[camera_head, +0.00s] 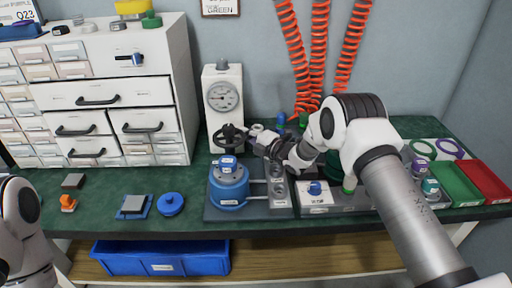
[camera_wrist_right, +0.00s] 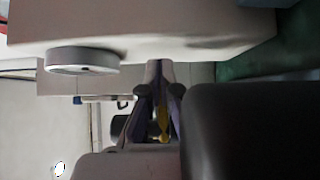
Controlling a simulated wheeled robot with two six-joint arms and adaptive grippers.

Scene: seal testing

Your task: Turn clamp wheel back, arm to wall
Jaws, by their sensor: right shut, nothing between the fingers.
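The black clamp wheel (camera_head: 229,138) stands above the blue round vessel (camera_head: 229,187) on the test fixture, in front of the gauge box. My right gripper (camera_head: 252,138) is just right of the wheel, pointing left with its fingers shut and empty. I cannot tell if its fingertips touch the wheel rim. The clamp arm under the wheel is hard to make out. In the right wrist view the gripper's dark fingers (camera_wrist_right: 158,115) show close together, near a pale box-like surface (camera_wrist_right: 200,40). My left gripper is not in view; only part of my left arm shows at the left edge.
The white gauge box (camera_head: 222,95) stands behind the wheel. A white drawer cabinet (camera_head: 110,70) is at the left. Orange coiled hoses (camera_head: 318,60) hang behind my right arm. Green (camera_head: 455,183) and red (camera_head: 487,180) trays are at the right. The bench front left of the fixture holds small parts.

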